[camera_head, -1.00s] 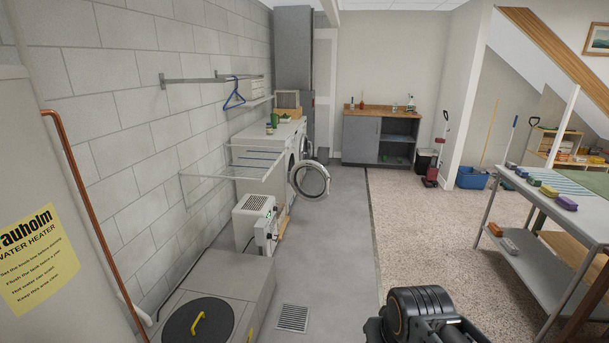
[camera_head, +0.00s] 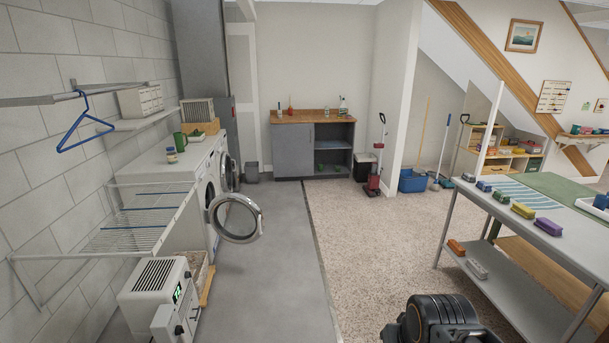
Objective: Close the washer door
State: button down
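The washer (camera_head: 184,212) is a white front-loading machine against the left wall, in a row with another one. Its round door (camera_head: 237,218), with a silver rim and a clear middle, stands open and sticks out to the right over the grey floor. Part of my arm (camera_head: 438,320) shows at the bottom, right of centre, well apart from the door. My gripper's fingertips are not in view.
A wire drying rack (camera_head: 133,222) and a white dehumidifier (camera_head: 160,290) stand out from the left wall before the washer. Grey floor (camera_head: 270,285) is free right of the door. A metal table (camera_head: 545,225) with coloured blocks stands at the right. A cabinet (camera_head: 297,150) is at the back.

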aim_at(211, 214)
jog(key=i, duration=2.25)
jog(key=u, duration=1.05)
jog(key=i, duration=1.4)
jog(key=u, duration=1.4)
jog(key=i, duration=0.55)
jog(key=u, duration=0.25)
